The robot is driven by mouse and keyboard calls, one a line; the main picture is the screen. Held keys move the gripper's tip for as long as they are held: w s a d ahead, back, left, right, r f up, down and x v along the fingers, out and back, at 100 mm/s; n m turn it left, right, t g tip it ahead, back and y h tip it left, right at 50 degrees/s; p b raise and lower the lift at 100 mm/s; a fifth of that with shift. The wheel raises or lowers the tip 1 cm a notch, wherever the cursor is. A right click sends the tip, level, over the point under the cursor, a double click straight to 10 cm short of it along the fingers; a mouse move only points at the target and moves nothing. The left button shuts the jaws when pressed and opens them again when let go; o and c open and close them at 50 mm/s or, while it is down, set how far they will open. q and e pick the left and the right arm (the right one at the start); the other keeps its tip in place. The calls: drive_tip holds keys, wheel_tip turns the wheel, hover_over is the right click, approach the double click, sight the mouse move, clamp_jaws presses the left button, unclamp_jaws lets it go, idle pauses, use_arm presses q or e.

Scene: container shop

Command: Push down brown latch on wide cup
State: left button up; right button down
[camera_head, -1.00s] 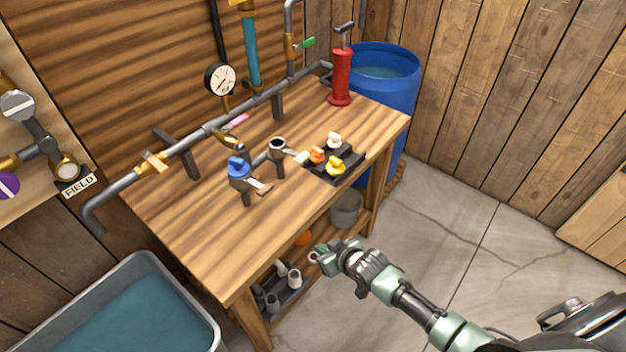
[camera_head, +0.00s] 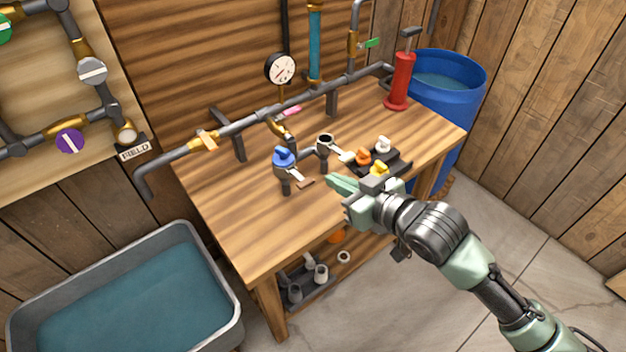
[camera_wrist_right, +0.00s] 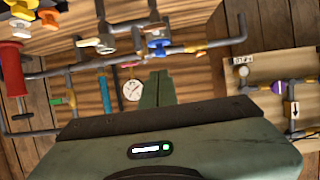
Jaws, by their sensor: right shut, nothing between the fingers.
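The cup with the brown latch (camera_head: 304,182) stands at the near middle of the wooden bench, with a blue cap (camera_head: 283,157) on top. The latch sticks out toward the front right, low beside the cup. The blue-capped cup also shows at the top of the right wrist view (camera_wrist_right: 158,43). My right gripper (camera_head: 332,181) is shut and empty, over the bench's front part, a little right of the brown latch and apart from it. Its green fingers (camera_wrist_right: 158,88) are together in the wrist view. My left gripper is not in view.
A second cup (camera_head: 325,143) with a pale latch (camera_head: 346,156) stands behind. A dark tray with orange, yellow and white knobbed pieces (camera_head: 363,157) is at the right. Pipes with a gauge (camera_head: 281,69) run along the back. The bench's front left is clear.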

drive_tip(key=p, duration=0.2)
hover_over(299, 178)
drive_tip(key=s+d, duration=0.3)
wheel_tip(299, 178, down, 4)
drive_tip(key=r, duration=0.1)
drive_tip(key=f, duration=0.3)
drive_tip(key=f+p, duration=0.1)
drive_tip(key=shift+s+f, duration=0.3)
